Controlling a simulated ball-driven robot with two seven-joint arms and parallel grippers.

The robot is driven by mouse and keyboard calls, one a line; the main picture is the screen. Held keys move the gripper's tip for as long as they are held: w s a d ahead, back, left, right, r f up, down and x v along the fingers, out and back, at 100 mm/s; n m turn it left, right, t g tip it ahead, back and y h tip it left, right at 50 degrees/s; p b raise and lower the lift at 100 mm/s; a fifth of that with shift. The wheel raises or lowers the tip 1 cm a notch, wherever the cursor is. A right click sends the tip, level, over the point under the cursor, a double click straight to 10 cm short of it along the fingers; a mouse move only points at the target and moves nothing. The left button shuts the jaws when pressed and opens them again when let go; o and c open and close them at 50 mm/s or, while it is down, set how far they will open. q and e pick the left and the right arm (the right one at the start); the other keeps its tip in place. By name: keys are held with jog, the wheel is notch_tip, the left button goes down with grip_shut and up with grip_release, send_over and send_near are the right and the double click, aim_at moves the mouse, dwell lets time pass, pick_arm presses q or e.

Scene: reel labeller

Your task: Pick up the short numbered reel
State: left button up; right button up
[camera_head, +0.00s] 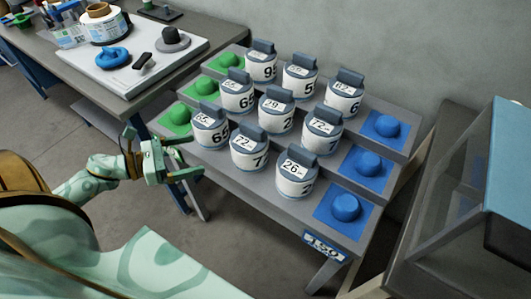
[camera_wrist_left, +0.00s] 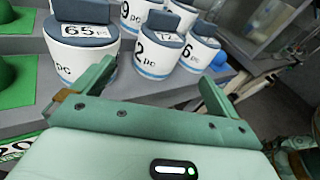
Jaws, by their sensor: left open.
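Several white numbered reels with grey caps stand upright in three rows on a stepped grey rack (camera_head: 258,205). In the front row are a left reel marked 65 (camera_head: 210,134), a middle one marked 72 (camera_head: 249,160) and a right one marked 26 (camera_head: 294,182). I cannot tell which reel is the short one. My left gripper (camera_head: 193,157) is open and empty, in front of the rack's left end, near the 65 reel and apart from it. The left wrist view shows its spread fingers (camera_wrist_left: 155,88) below a reel marked 65 (camera_wrist_left: 82,53). My right gripper is out of view.
Green domes (camera_head: 180,115) line the rack's left end, and blue domes on blue pads (camera_head: 345,208) its right end. A bench at the upper left holds a white tray (camera_head: 165,65) with small items. A box-like machine (camera_head: 500,180) stands at the right.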

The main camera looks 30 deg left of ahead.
aim_at(249, 142)
pick_arm(q)
jog(key=shift+m, duration=0.7)
jog(key=x, duration=1.6)
jog(key=shift+d+b, duration=0.3)
jog(key=shift+b, duration=0.05)
jog(key=c, duration=0.7)
